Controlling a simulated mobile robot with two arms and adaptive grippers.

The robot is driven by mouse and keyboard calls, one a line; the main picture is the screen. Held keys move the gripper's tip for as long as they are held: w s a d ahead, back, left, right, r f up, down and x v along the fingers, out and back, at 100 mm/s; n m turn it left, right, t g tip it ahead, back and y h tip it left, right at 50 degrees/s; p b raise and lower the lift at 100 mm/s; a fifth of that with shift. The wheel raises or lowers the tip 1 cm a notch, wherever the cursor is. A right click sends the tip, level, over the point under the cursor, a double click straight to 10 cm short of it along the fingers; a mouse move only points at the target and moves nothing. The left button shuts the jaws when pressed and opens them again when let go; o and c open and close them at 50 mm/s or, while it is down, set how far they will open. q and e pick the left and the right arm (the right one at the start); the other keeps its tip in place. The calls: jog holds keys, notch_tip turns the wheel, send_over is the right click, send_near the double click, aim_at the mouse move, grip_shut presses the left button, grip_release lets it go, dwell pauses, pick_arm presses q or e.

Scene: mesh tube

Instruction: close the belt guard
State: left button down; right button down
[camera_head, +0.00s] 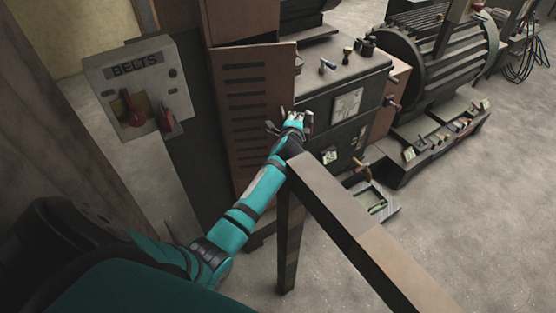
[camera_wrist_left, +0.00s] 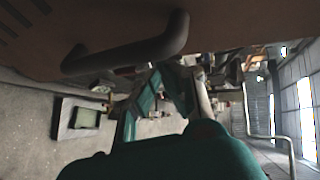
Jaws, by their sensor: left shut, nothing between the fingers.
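The belt guard (camera_head: 245,85) is a brown slotted panel that stands out at an angle on the left side of the machine in the head view. My left gripper (camera_head: 290,120) is at the guard's right edge, about halfway down, shut and empty. In the left wrist view, the guard's brown face (camera_wrist_left: 60,25) fills the top, with a dark curved handle (camera_wrist_left: 130,52) on it. My left gripper (camera_wrist_left: 162,72) shows just below the handle there. I cannot tell whether it touches the handle or guard. My right gripper is out of view.
A rail (camera_head: 365,230) with a post runs close beside my left forearm. A grey BELTS switch box (camera_head: 135,90) with red levers stands at left. The machine (camera_head: 345,85) and a large ribbed motor (camera_head: 435,50) stand behind. Open floor (camera_head: 490,210) lies at right.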

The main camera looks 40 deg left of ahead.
aim_at(291, 110)
pick_arm(q)
jog(key=w+a+b, duration=0.1)
jog(key=w+a, duration=0.3)
jog(key=shift+w+a, duration=0.65)
jog(key=shift+a, duration=0.1)
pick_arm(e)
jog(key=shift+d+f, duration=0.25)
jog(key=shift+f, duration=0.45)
pick_arm(q)
jog(key=shift+d, duration=0.1)
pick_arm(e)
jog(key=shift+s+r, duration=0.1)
